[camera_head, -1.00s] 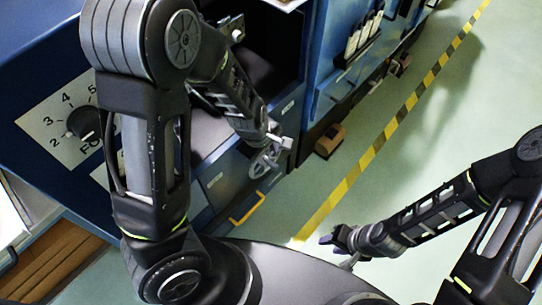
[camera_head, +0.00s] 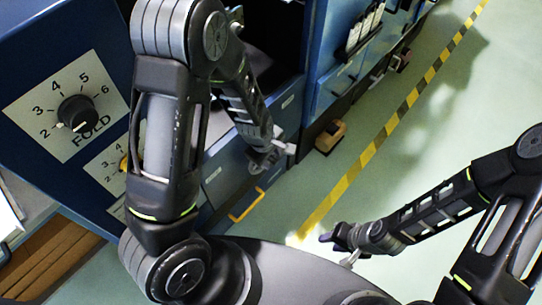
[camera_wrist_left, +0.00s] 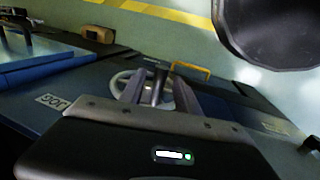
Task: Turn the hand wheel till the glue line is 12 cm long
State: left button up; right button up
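The hand wheel (camera_wrist_left: 124,84) is a pale grey ring with a hub, seen in the left wrist view beyond my left fingers and partly hidden by them. My left gripper (camera_wrist_left: 159,86) is open, with its two fingers apart. A short dark post, perhaps the wheel's handle, shows between the fingers; I cannot tell whether they touch it. In the head view my left gripper (camera_head: 268,156) is low at the blue machine's front, covering most of the wheel. My right gripper (camera_head: 345,240) is over the floor, away from the machine; its finger gap is unclear. I see no glue line.
The blue machine carries a FOLD dial (camera_head: 77,112) and a second dial (camera_head: 123,163), partly behind my left arm. A yellow handle (camera_head: 246,206) sticks out below the wheel. A brown block (camera_head: 330,137) sits beside the machine. A yellow-black floor stripe (camera_head: 366,157) crosses open green floor.

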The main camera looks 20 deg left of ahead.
pick_arm(q)
jog(key=shift+c, duration=0.2)
grip_shut()
dwell(1.1)
